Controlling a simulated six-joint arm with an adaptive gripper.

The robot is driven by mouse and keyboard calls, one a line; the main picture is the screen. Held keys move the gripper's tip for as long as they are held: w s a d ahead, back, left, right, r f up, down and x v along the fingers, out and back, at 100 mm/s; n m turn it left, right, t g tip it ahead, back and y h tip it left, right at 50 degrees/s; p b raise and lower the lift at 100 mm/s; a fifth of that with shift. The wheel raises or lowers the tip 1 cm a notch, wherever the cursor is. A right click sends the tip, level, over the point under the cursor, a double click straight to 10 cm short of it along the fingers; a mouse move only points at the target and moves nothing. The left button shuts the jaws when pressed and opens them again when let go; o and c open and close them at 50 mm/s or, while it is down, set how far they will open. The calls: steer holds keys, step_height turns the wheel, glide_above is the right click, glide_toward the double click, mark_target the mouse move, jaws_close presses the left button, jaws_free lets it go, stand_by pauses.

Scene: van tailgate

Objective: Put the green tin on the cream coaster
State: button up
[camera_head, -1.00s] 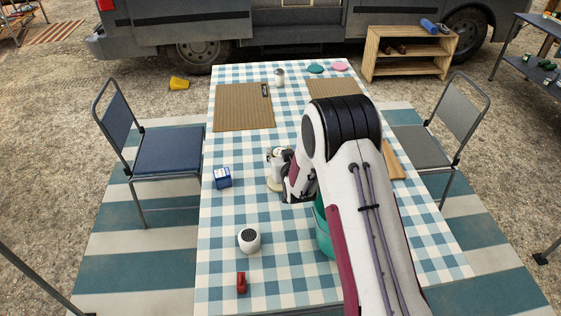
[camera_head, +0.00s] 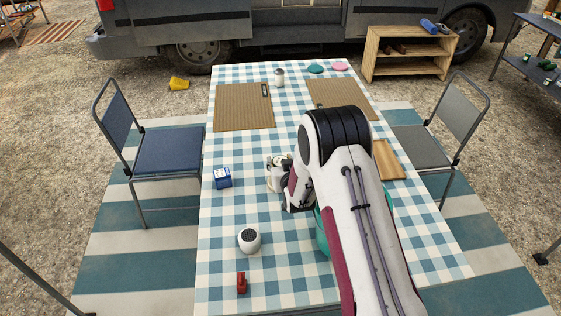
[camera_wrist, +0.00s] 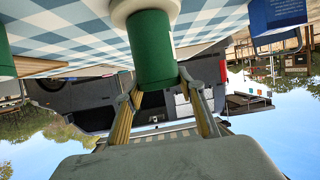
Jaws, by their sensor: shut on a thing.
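The green tin (camera_wrist: 152,50) is between the two fingers of my gripper (camera_wrist: 160,84) in the wrist view, which shows the scene upside down. My gripper is shut on the tin near one end. The cream coaster (camera_wrist: 118,12) shows as a pale round shape at the tin's far end; I cannot tell whether they touch. In the head view my gripper (camera_head: 278,176) is low over the middle of the checked table, right of a blue box (camera_head: 222,177). The arm and gripper hide the tin there and most of the coaster.
A white round speaker (camera_head: 249,240) and a small red item (camera_head: 241,283) stand in front. A teal container (camera_head: 322,236) is partly behind my arm. A wooden board (camera_head: 388,160) lies to the right, woven mats (camera_head: 243,107) at the back. Another green object (camera_wrist: 5,50) is cut off in the wrist view.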

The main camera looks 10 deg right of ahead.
steer(key=o, duration=1.2)
steer(key=shift+f, duration=0.1)
steer(key=shift+v, duration=1.25)
steer(key=shift+s+r, duration=0.15)
steer(key=shift+r, duration=1.7)
steer(key=shift+s+r, duration=0.1)
steer(key=shift+r, duration=1.75)
